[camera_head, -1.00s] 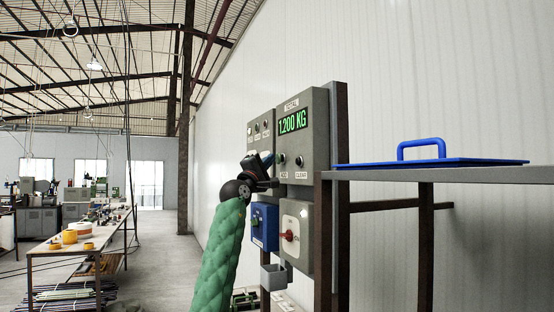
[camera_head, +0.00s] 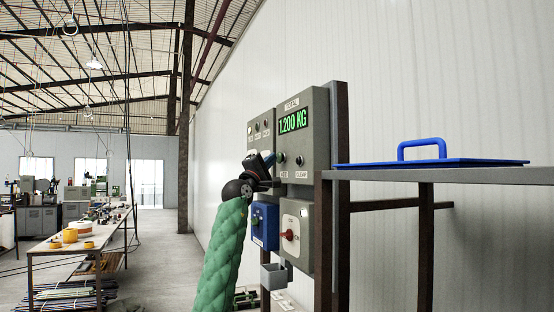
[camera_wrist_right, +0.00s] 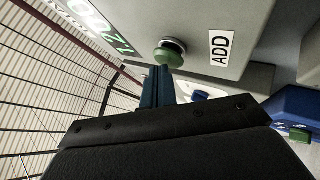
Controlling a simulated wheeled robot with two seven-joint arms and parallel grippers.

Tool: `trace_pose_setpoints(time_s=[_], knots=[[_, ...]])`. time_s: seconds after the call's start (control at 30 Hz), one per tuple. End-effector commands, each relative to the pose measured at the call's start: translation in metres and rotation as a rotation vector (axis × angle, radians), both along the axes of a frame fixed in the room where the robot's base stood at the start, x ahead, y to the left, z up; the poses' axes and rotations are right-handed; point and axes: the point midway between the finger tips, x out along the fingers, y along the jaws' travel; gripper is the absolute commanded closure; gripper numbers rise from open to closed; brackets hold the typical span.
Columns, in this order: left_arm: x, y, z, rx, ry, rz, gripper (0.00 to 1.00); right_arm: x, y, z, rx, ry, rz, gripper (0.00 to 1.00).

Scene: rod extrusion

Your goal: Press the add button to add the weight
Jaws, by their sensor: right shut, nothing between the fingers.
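The grey control box (camera_head: 318,150) on the wall-side panel has a lit green display (camera_head: 293,121) reading 1.200 KG. Below the display are the add button (camera_head: 281,158) on the left and the clear button (camera_head: 299,161) on the right. My right gripper (camera_head: 270,157) is shut and empty, just left of the add button. Its fingertips (camera_wrist_right: 158,72) are right at the cap; I cannot tell whether they touch. My left gripper is out of view.
A blue switch box (camera_head: 265,226) and a pale box with a red knob (camera_head: 291,236) hang below. A shelf (camera_head: 480,174) with a blue handled tray (camera_head: 421,162) juts out at the right. A workbench (camera_head: 62,243) stands at the left; open floor lies between.

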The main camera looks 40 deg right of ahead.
Motion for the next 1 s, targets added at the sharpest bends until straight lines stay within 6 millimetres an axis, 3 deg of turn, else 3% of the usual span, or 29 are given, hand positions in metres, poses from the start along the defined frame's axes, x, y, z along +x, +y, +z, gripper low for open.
trace_pose_setpoints(time_s=[0.5, 1.0], knots=[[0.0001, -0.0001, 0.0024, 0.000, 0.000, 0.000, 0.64, -0.0016, -0.0057, 0.0002, 0.000, 0.000, -0.001, 1.00], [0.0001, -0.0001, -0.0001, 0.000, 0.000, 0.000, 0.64, -0.0002, 0.0006, -0.0007, 0.001, 0.000, -0.001, 1.00]])
